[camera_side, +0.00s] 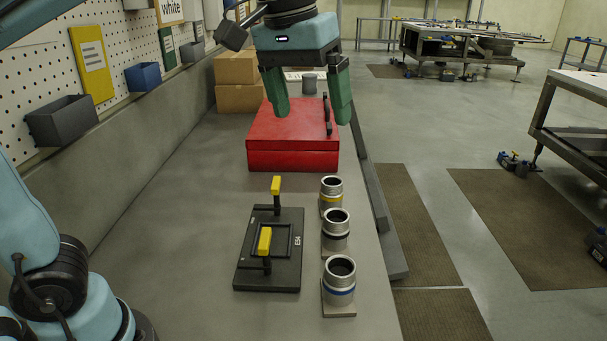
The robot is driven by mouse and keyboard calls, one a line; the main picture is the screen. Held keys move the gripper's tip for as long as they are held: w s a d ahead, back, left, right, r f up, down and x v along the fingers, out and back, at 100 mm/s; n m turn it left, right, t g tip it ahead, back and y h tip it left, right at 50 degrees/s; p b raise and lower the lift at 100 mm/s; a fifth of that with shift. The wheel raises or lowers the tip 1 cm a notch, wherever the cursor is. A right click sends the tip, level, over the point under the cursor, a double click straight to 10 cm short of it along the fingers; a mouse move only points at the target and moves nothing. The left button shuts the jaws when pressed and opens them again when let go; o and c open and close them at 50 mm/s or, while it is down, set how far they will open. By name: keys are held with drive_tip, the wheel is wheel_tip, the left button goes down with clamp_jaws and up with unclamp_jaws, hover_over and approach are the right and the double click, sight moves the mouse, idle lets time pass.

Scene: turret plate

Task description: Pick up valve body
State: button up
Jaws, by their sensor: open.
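Three silver metal cylinders with dark open tops stand upright on small square bases along the right side of the bench. The far one has a yellow band (331,196), the middle one a black band (335,232), and the near one a blue band (339,281). I cannot tell which of them is the valve body. A black plate (285,279) marked E54, with two yellow-topped clamps, lies left of them. My gripper (311,108) is open and empty, its green fingers pointing down, in the air beyond the cylinders and in front of the red toolbox in the picture.
The red toolbox (292,160) lies beyond the plate, with cardboard boxes (238,97) and a small grey cylinder (309,83) farther back. A pegboard with bins (62,120) lines the left. The bench left of the plate is clear; its right edge runs close beside the cylinders.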

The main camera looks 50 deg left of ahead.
drive_tip(key=w+d+f+n+g, duration=0.2)
drive_tip(key=d+g, duration=0.1)
drive_tip(key=d, duration=0.4)
approach(340, 274)
drive_tip(key=shift+d+y, duration=0.25)
drive_tip(key=shift+y, duration=0.05)
wheel_tip(340, 274, down, 12)
drive_tip(key=shift+s+f, duration=0.1)
drive_tip(key=shift+s, duration=0.05)
idle(0.4)
drive_tip(key=c, duration=1.6)
